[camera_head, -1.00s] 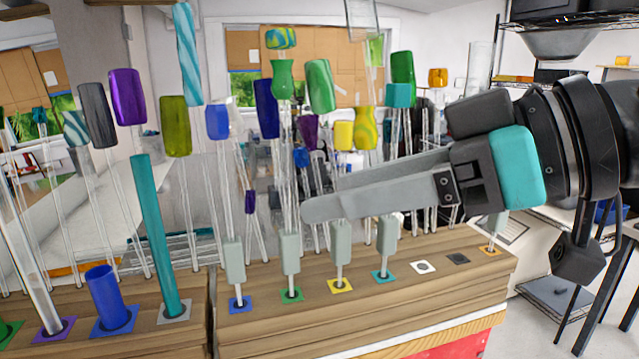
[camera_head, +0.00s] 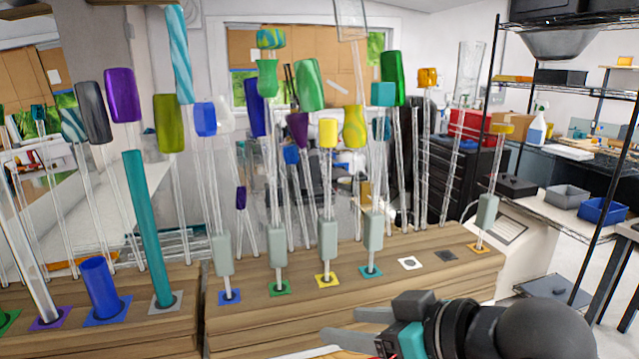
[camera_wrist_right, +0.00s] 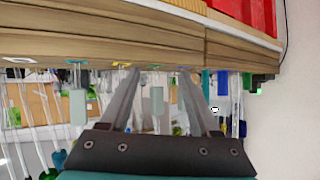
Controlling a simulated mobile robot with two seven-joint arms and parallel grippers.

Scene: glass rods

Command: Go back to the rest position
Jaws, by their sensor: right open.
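My right gripper (camera_head: 340,325) is low in the head view, in front of the wooden rack (camera_head: 235,327). Its jaws are open and nothing is between them. In the right wrist view both fingers of the right gripper (camera_wrist_right: 160,75) are spread, pointing toward the rack (camera_wrist_right: 100,25), which looks upside down. A grey sleeve (camera_wrist_right: 157,101) on a rod shows between the fingers there, beyond them rather than gripped. My left gripper is not in view.
Glass rods stand in coloured sockets, including a yellow-topped rod (camera_head: 328,133) and an orange-topped rod (camera_head: 501,129). The white socket (camera_head: 410,263) and dark socket (camera_head: 446,256) are empty. A teal tube (camera_head: 150,230) stands left. Black shelving (camera_head: 550,205) stands right.

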